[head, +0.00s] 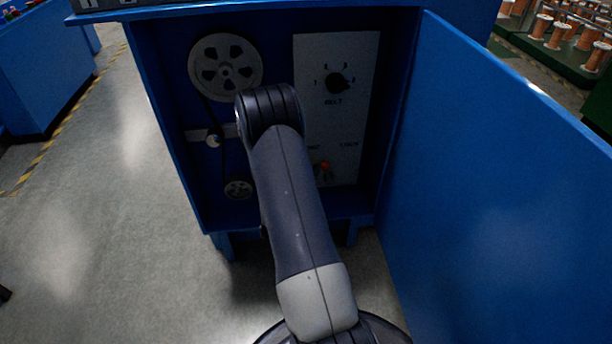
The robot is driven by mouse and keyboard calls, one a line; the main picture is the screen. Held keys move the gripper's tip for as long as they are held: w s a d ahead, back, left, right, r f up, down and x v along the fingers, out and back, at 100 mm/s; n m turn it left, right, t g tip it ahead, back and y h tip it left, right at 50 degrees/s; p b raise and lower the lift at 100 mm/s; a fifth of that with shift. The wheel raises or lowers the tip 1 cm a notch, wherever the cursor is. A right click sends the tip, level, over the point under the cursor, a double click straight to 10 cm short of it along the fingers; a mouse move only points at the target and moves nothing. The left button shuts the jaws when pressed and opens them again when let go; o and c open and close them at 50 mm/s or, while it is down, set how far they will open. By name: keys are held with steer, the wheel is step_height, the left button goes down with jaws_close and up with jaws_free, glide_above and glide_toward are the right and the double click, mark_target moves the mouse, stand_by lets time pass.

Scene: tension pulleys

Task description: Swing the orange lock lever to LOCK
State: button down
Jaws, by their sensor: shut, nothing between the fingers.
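The orange lock lever (324,166) shows as a small orange spot low on the pale panel (352,118), just right of my arm. Two small labels stand above it, one to the upper left and one to the upper right; the right one seems to read LOCK. The lever's exact angle is too small to tell, and my arm may hide part of it. My arm reaches up across the middle of the head view and covers the area left of the lever. My gripper is hidden behind it, so its contact with the lever cannot be seen.
A black knob (338,83) with a numbered dial sits higher on the panel. Left of my arm are a large pulley (226,67), a small pulley (238,189) and a tensioner (214,141). An open blue door (510,170) bounds the right. Floor is clear at left.

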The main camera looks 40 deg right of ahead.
mark_target(328, 167)
steer(key=shift+s+d+r+m+y+p, duration=0.5)
steer(key=shift+d+r+m+p, duration=0.2)
steer(key=shift+r+m, duration=0.1)
steer(key=shift+s+d+r+m+g+y+p, duration=0.15)
steer(key=shift+s+d+m+y+p, duration=0.15)
steer(key=shift+d+m+y, duration=0.15)
steer(key=shift+s+d+r+m+g+y+p, duration=0.15)
steer(key=shift+s+d+m+y+p, duration=0.15)
steer(key=shift+d+m, duration=0.25)
steer(key=shift+s+d+f+m+y, duration=0.1)
steer(key=shift+s+d+m+y, duration=0.4)
steer(key=shift+d, duration=0.25)
steer(key=shift+s+d+f+m+y, duration=0.1)
steer(key=shift+s+d+m+y, duration=0.3)
steer(key=shift+d, duration=0.3)
steer(key=shift+d, duration=0.1)
steer(key=shift+r, duration=0.1)
